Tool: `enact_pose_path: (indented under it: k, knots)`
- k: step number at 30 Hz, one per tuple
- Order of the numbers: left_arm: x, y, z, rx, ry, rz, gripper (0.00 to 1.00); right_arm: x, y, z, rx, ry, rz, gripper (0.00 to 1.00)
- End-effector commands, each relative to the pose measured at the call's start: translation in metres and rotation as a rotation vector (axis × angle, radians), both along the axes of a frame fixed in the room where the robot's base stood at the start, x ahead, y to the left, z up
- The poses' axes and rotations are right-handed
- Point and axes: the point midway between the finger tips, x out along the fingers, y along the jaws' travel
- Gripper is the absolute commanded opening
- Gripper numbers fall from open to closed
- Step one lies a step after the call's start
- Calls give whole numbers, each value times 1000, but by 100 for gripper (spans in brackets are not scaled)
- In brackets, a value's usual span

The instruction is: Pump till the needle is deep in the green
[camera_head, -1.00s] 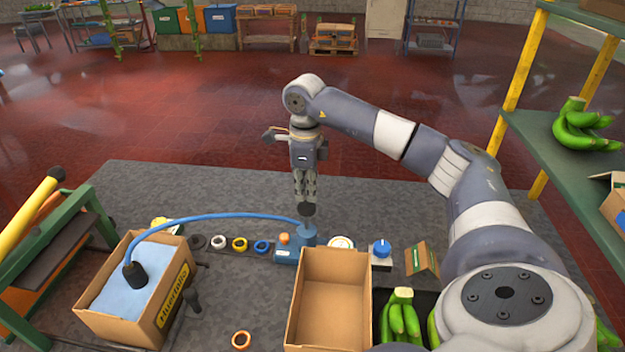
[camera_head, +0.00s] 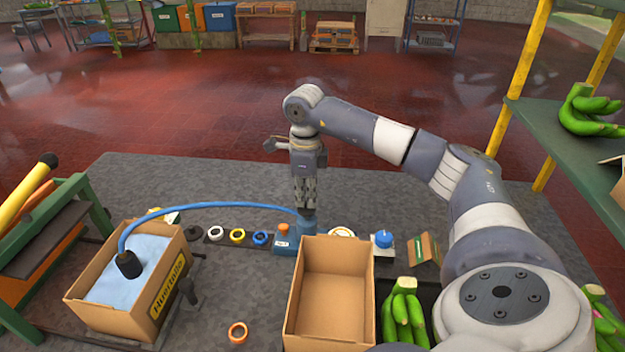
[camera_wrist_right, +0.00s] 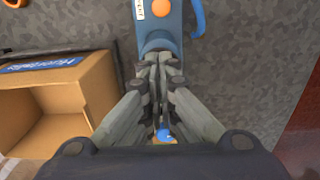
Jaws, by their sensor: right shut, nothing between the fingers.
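The blue pump (camera_head: 305,230) stands on the grey mat behind the open cardboard box, with an orange button (camera_head: 283,228) on its base. Its blue hose (camera_head: 215,205) arches left to a black fitting (camera_head: 128,264) on a light-blue bag (camera_head: 140,255) in a carton. My right gripper (camera_head: 308,208) points down at the pump's top, shut and empty; its closed fingers (camera_wrist_right: 162,62) hide the top of the pump (camera_wrist_right: 158,30) in the wrist view. A pale round dial (camera_head: 341,233), perhaps the gauge, is partly hidden behind the box; its needle is unreadable. My left gripper is out of view.
An open cardboard box (camera_head: 332,241) stands in front of the pump. A blue knob (camera_head: 383,239) is to the right, and several coloured rings (camera_head: 237,236) lie left. Green bananas (camera_head: 404,310) are at front right. A green shelf (camera_head: 570,150) stands far right.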

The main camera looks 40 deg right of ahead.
Motion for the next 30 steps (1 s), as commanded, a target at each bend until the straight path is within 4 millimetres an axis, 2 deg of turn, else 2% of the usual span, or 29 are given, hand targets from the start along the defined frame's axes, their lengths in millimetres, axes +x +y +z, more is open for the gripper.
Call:
enact_pose_path:
  k: [5,14,25,30]
  knots:
    - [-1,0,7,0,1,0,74,0,0,8,0,2,0,0]
    - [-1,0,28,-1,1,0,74,0,0,35,0,2,0,0]
    - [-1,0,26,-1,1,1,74,0,0,33,0,2,0,0]
    - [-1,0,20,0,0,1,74,0,0,25,0,2,0,0]
